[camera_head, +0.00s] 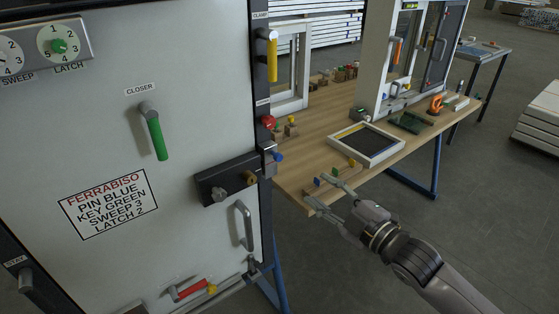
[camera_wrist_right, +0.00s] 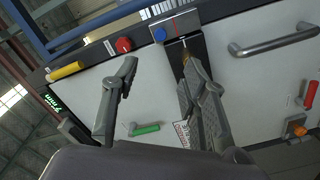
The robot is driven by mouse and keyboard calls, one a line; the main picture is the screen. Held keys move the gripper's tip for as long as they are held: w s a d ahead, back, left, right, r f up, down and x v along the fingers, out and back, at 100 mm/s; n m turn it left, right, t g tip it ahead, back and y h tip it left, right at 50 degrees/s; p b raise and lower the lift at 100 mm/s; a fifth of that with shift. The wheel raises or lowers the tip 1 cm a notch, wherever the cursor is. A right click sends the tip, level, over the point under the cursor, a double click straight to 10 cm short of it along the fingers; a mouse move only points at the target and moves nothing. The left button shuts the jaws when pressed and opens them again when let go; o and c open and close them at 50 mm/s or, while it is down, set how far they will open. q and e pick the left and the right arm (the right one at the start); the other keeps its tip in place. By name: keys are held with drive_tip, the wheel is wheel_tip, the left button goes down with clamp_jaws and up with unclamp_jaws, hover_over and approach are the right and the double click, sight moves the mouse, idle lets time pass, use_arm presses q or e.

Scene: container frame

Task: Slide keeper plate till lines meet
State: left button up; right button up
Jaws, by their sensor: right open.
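The keeper plate appears to be the small grey plate (camera_wrist_right: 180,22) with a reddish mark at the door-side frame edge in the right wrist view. A blue knob (camera_wrist_right: 158,34) sits beside it; the knob also shows in the head view (camera_head: 277,156). I cannot make out whether its lines meet. The dark lock case (camera_head: 225,179) with a brass knob (camera_head: 250,177) is on the white door panel just left of it. My right gripper (camera_head: 325,193) is open and empty, right of and apart from the plate; its fingers also show in the right wrist view (camera_wrist_right: 158,72). My left gripper is out of view.
A red knob (camera_head: 268,122) and yellow clamp handle (camera_head: 272,60) are on the frame edge above. A pull handle (camera_head: 243,225) sticks out below the lock case. A wooden bench (camera_head: 310,150) with a framed tray (camera_head: 395,160) and small parts stands behind my right gripper.

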sight(280, 159)
drive_tip(key=p+x, duration=0.2)
drive_tip(key=x, duration=1.4)
drive_tip(key=shift+w+f, duration=0.1)
drive_tip(key=shift+w, duration=0.1)
drive_tip(key=shift+c, duration=0.2)
clamp_jaws()
